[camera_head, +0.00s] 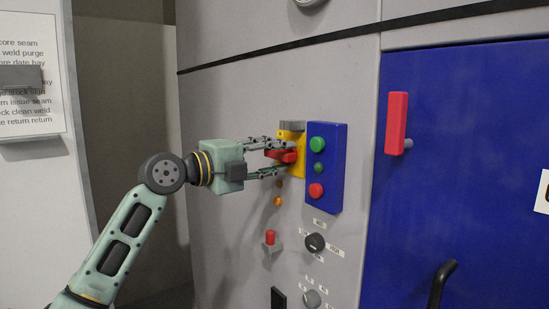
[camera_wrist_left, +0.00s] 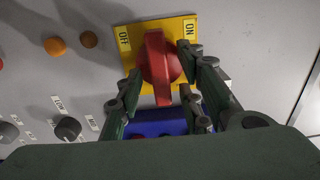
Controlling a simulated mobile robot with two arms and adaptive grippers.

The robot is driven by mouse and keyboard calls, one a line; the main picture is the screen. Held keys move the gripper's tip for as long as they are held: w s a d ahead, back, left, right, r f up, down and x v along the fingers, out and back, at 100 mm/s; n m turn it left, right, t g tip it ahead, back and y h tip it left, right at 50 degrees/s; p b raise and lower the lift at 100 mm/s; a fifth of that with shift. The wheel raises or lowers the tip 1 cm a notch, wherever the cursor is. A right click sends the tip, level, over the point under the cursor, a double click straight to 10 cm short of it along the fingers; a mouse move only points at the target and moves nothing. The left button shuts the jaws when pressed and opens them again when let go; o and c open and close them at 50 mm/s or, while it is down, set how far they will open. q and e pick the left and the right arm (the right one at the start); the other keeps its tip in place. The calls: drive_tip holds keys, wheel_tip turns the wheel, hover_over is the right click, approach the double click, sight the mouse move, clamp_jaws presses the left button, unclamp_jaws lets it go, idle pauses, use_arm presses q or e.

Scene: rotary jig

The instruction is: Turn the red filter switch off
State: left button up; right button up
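The red filter switch (camera_head: 282,155) is a red rotary knob with a bar handle on a yellow plate (camera_head: 298,169). In the left wrist view the red switch (camera_wrist_left: 157,68) shows close up, its bar running nearly straight down the picture. The plate (camera_wrist_left: 136,56) carries an OFF label (camera_wrist_left: 124,39) left of the bar and an ON label (camera_wrist_left: 190,28) right of it. My left gripper (camera_head: 281,158) is open at the switch, with one finger on each side of the bar. In the left wrist view gaps show between both fingers and the bar. My right gripper is not in view.
A blue button box (camera_head: 336,167) with green and red buttons stands out right beside the plate. Below are orange lamps (camera_head: 278,201), a red toggle (camera_head: 270,238) and a black selector knob (camera_head: 315,242). A blue door (camera_head: 460,170) with a red handle (camera_head: 396,122) is farther right.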

use_arm(q)
drive_tip(key=v, duration=1.2)
